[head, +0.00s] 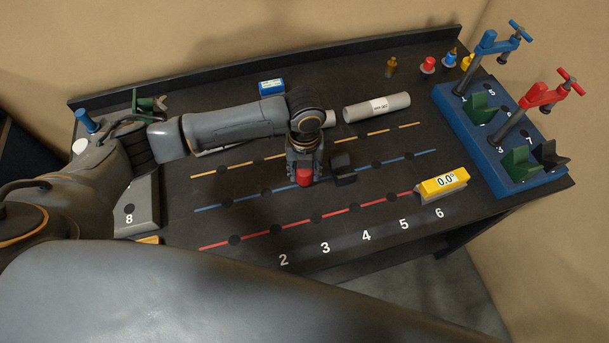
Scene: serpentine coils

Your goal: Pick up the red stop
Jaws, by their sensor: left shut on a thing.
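My left gripper (304,168) points down over the middle of the dark table and is shut on a red piece, the red stop (304,177). Only the lower part of the stop shows between the fingers. It is near the blue dashed line; I cannot tell whether it touches the table. My right gripper is not in view.
A small black block (343,171) is right beside the gripper. A grey cylinder (377,107) lies behind it. A yellow level reading 0.0° (443,185) sits at right. A blue base (530,186) holds blue (488,47) and red (544,96) clamps. The table's front middle is clear.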

